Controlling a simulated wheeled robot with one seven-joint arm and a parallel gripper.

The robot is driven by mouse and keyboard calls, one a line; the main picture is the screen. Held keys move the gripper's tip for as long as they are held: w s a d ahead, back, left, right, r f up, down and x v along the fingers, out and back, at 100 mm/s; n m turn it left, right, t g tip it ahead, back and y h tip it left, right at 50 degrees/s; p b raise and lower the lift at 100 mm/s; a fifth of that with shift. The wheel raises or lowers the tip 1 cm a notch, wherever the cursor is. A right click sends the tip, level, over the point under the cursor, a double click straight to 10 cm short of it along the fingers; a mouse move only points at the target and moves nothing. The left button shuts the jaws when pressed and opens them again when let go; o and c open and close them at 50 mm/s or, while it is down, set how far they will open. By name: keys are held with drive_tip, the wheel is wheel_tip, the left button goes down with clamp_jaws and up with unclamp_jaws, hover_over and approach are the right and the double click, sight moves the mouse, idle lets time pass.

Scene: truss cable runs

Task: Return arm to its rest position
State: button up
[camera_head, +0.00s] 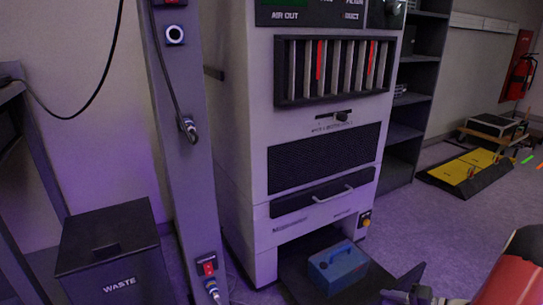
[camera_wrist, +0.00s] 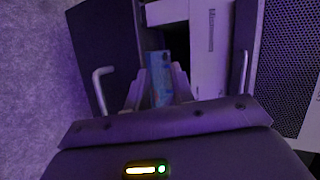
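My gripper (camera_wrist: 158,76) points toward the base of the grey air cabinet. Its two fingers are apart, with nothing visibly held between them. A blue box (camera_wrist: 160,82) shows beyond the fingers in the wrist view. In the head view, part of my gripper (camera_head: 405,290) shows at the lower right, on the end of my arm, which enters from the right edge. There the blue box (camera_head: 337,268) rests on a dark panel (camera_head: 300,274) at the foot of the cabinet, to the left of my gripper and apart from it.
The grey cabinet (camera_head: 235,130) stands in the middle. Left of it are a slanted truss post (camera_head: 178,90) with cables and connectors, and a dark waste bin (camera_head: 112,240). A yellow-topped platform (camera_head: 468,168) lies at the right. Floor (camera_head: 430,225) between platform and cabinet looks clear.

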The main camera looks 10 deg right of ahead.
drive_tip(key=s+a+r+n+g+h+p, duration=0.25)
drive_tip(key=a+r+n+g, duration=0.45)
drive_tip(key=a+r, duration=1)
drive_tip(key=s+a+r+n+t+h+p, duration=0.1)
drive_tip(key=s+a+r+h+p, duration=0.1)
drive_tip(key=r, duration=0.5)
drive_tip(key=s+a+r+n+t+h+p, duration=0.1)
drive_tip(key=s+a+r+h+p, duration=0.2)
drive_tip(key=s+a+r, duration=0.3)
drive_tip(key=s+r+h, duration=0.1)
drive_tip(key=s+r, duration=0.1)
drive_tip(key=s, duration=0.1)
drive_tip(key=shift+s+a+r+n+h, duration=0.2)
drive_tip(key=shift+s+a+n+h, duration=0.05)
drive_tip(key=shift+a+n+h, duration=0.15)
